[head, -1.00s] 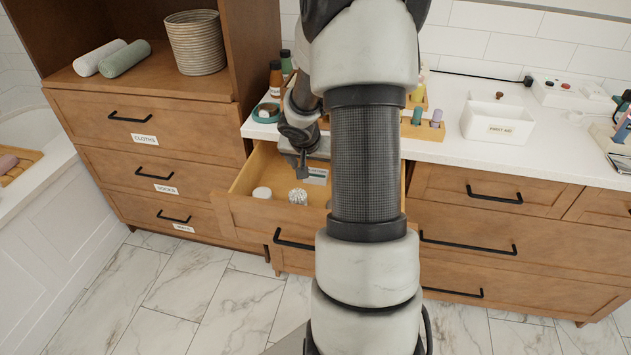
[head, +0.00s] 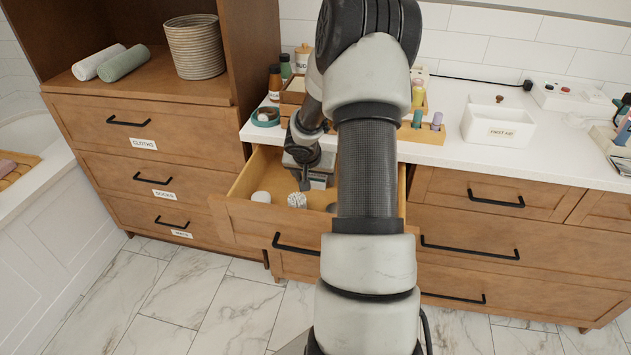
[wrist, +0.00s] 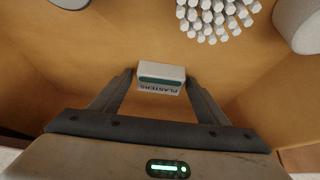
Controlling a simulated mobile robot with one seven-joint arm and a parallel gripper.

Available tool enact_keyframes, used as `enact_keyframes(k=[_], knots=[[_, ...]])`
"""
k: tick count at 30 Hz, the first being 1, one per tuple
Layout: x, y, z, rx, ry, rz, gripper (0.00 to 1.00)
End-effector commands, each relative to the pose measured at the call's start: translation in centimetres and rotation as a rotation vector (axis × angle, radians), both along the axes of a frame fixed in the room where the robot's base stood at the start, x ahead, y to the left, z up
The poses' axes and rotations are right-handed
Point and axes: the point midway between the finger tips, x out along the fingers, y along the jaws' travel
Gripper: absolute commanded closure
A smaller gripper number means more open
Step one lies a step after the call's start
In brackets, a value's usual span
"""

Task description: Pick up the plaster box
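The plaster box (wrist: 160,82) is a small white box with a dark green band and the word PLASTERS upside down in the wrist view. It is inside the open drawer (head: 262,217). My gripper (wrist: 159,75) is open, with one finger on each side of the box and narrow gaps beside it. In the head view my gripper (head: 318,184) reaches down into the drawer and hides the box.
A bundle of white cotton swabs (wrist: 215,15) and a white round container (wrist: 299,24) stand in the drawer near the box. A first aid bin (head: 497,123) and wooden trays are on the counter (head: 448,150) above. Drawer walls surround my gripper.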

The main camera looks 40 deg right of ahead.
Motion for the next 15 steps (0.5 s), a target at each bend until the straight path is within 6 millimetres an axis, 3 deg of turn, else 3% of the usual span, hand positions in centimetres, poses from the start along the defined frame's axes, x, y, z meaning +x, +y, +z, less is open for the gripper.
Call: enact_keyframes(k=[1,6,15], knots=[[-0.01,0.01,0.00,0.000,0.000,0.000,0.40],[-0.01,0.01,0.00,0.000,0.000,0.000,0.67],[0.00,0.01,0.26,0.000,0.000,0.000,0.67]])
